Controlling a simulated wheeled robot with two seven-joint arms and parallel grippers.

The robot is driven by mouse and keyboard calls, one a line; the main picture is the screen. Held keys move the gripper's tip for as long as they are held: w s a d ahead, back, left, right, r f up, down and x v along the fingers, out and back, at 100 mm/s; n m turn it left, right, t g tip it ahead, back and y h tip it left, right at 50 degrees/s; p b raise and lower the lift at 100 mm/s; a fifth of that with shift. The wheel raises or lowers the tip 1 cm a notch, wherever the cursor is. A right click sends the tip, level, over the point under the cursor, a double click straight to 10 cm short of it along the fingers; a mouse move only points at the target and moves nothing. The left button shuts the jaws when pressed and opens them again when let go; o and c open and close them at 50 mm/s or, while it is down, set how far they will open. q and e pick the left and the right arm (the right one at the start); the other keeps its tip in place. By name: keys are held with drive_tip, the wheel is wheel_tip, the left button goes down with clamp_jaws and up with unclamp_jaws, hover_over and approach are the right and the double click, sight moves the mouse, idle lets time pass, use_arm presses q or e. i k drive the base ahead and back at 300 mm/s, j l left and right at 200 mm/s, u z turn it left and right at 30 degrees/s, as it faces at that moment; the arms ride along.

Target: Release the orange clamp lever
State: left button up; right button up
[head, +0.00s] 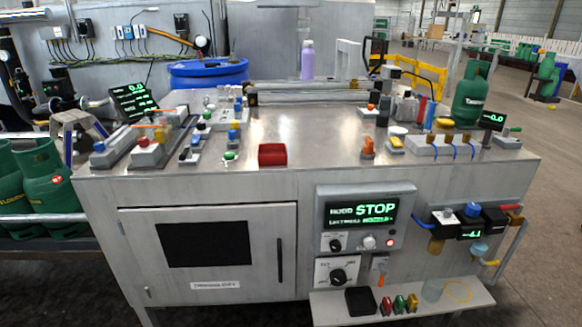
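A small upright orange piece on a dark base, which looks like the orange clamp lever (368,146), stands near the front edge of the steel bench top (310,125), right of centre. It is too small to tell whether it is clamped or released. A thin orange bar (150,126) also lies across the grey devices at the left of the bench, and a small orange-handled part (380,264) hangs below the control box. Neither of my grippers is in view.
A red block (272,154) sits near the front edge, left of the orange piece. A yellow-topped block (396,143) stands close to its right. A green gas cylinder (470,95) stands at the back right. The bench middle is clear. A control box (365,218) reads STOP.

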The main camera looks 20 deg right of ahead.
sight(381, 267)
drive_tip(key=z, duration=1.3)
